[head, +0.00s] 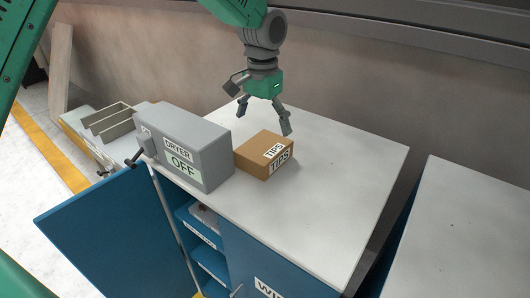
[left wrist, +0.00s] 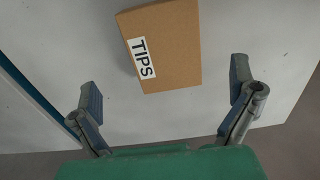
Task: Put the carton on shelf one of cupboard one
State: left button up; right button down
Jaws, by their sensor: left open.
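The carton (head: 264,155) is a small brown box labelled TIPS. It sits on the white top of the blue cupboard, beside the grey dryer box. My left gripper (head: 265,118) is open and empty above the carton, pointing down. In the left wrist view the carton (left wrist: 164,45) lies ahead of the two spread fingers (left wrist: 168,98), not between them. The blue cupboard (head: 262,262) has its left door (head: 112,232) swung open, showing shelves (head: 204,240) with small labels that I cannot read. My right gripper is not in view.
The grey dryer box (head: 190,150), marked DRYER and OFF, stands left of the carton. A rack (head: 108,120) is behind it at left. The white top (head: 335,190) is clear right of the carton. A second white-topped unit (head: 465,230) stands right, across a gap.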

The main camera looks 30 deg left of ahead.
aim_at(262, 147)
pick_arm(q)
jog(key=f, duration=0.2)
jog(key=f+p, duration=0.1)
jog(key=f, duration=0.5)
jog(key=shift+w+a, duration=0.25)
jog(key=shift+a, duration=0.05)
jog(key=shift+r, duration=0.15)
jog(key=c, duration=1.5)
